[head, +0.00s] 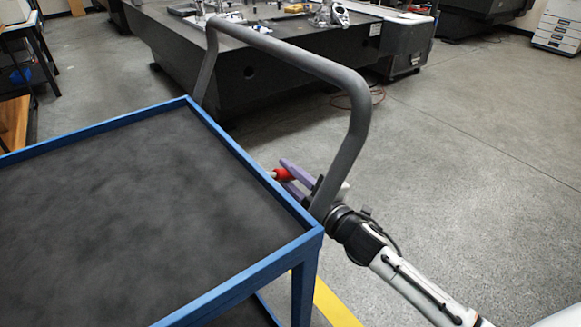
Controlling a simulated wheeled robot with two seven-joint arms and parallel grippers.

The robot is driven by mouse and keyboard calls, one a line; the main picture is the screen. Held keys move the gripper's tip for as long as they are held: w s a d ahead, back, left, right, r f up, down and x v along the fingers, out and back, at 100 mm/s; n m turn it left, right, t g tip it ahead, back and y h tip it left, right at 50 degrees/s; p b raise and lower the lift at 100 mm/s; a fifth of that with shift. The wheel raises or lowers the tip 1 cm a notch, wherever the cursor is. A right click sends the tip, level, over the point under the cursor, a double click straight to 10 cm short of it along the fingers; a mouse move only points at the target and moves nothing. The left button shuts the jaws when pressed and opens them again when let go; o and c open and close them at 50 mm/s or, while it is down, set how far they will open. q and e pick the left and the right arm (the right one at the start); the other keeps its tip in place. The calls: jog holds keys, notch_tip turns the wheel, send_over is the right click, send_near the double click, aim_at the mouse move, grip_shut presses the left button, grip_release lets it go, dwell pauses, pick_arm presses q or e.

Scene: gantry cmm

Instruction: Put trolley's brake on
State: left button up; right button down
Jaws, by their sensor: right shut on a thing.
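The trolley (120,215) stands at the left, with a dark top, a blue rim and blue legs. Its grey tubular push handle (285,52) rises from the right side of the top. A red knob (281,174) on a pale rod, which looks like the brake lever, sits beside the trolley's right edge under the handle. My right gripper (287,172) reaches in from the lower right, past the handle's near post. Its purple fingers are shut on the red knob. The trolley's wheels are hidden. My left gripper is not in view.
A large dark granite table (270,80) with metal parts on it stands behind the trolley. The grey floor (460,170) at the right is clear. A yellow floor stripe (335,303) runs near the trolley's near leg. White drawers (558,28) stand at the far right.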

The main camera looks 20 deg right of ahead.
jog(key=shift+a+f+m, duration=0.15)
jog(key=shift+f+m, duration=0.15)
jog(key=shift+m, duration=0.1)
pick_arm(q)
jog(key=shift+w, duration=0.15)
pick_arm(e)
jog(key=shift+s+f, duration=0.1)
jog(key=c, duration=1.5)
grip_release()
jog(key=shift+c, duration=0.2)
jog(key=shift+s, duration=0.1)
pick_arm(q)
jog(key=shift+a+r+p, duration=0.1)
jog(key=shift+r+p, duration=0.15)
jog(key=shift+p, duration=0.5)
pick_arm(e)
jog(key=v, duration=1)
